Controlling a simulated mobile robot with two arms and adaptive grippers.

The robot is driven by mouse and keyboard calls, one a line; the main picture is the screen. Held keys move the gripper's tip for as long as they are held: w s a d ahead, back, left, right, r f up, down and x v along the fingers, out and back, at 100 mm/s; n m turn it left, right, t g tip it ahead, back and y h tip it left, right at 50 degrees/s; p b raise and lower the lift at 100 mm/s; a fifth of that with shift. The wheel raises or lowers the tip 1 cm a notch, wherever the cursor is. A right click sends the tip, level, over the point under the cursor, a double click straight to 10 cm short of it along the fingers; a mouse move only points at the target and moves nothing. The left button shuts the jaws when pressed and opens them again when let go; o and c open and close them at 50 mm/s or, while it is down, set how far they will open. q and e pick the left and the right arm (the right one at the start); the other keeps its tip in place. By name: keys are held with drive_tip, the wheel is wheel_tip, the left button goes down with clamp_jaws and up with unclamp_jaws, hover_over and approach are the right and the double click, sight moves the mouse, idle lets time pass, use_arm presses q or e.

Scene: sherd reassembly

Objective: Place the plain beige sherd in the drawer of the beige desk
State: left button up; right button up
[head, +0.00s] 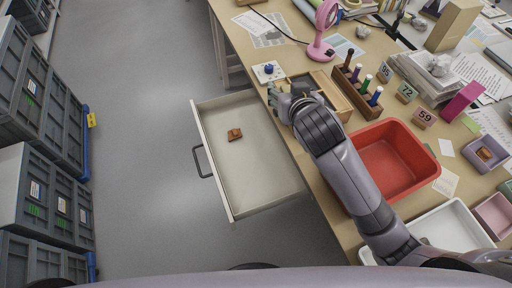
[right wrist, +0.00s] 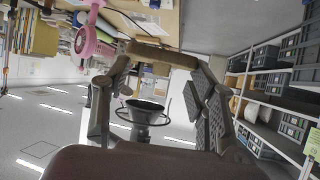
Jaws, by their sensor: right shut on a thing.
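The beige desk (head: 240,32) has its drawer (head: 262,178) pulled open. A small orange-brown sherd (head: 234,134) lies in the upper left part of the drawer. My right gripper (head: 277,101) is over the desk's left edge, close to the drawer's upper right corner. In the right wrist view it is shut on the plain beige sherd (right wrist: 162,56), which spans between its fingertips. In the head view the held sherd is hidden by the gripper. My left gripper is not in view.
A red bin (head: 395,160), a wooden holder with several pens (head: 352,94), a pink lamp (head: 321,48) and a white card with a blue knob (head: 268,71) crowd the desk. Grey crates (head: 45,190) stand at the left. The drawer's middle and lower part are clear.

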drive_tip(key=n+y+b, duration=0.1)
drive_tip(key=b, duration=0.2)
hover_over(252, 180)
wheel_tip(252, 180, down, 16)
wheel_tip(252, 180, down, 14)
drive_tip(key=b, duration=0.2)
drive_tip(key=shift+d+f+b, duration=0.1)
drive_tip(key=shift+f+b, duration=0.15)
drive_tip(key=shift+b, duration=0.1)
use_arm(q)
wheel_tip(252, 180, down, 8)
drive_tip(key=b, duration=0.1)
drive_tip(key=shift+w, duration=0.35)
use_arm(e)
drive_tip(key=shift+f, duration=2.25)
drive_tip(key=shift+f, duration=0.1)
drive_tip(key=o, duration=1.2)
drive_tip(key=shift+c, duration=0.2)
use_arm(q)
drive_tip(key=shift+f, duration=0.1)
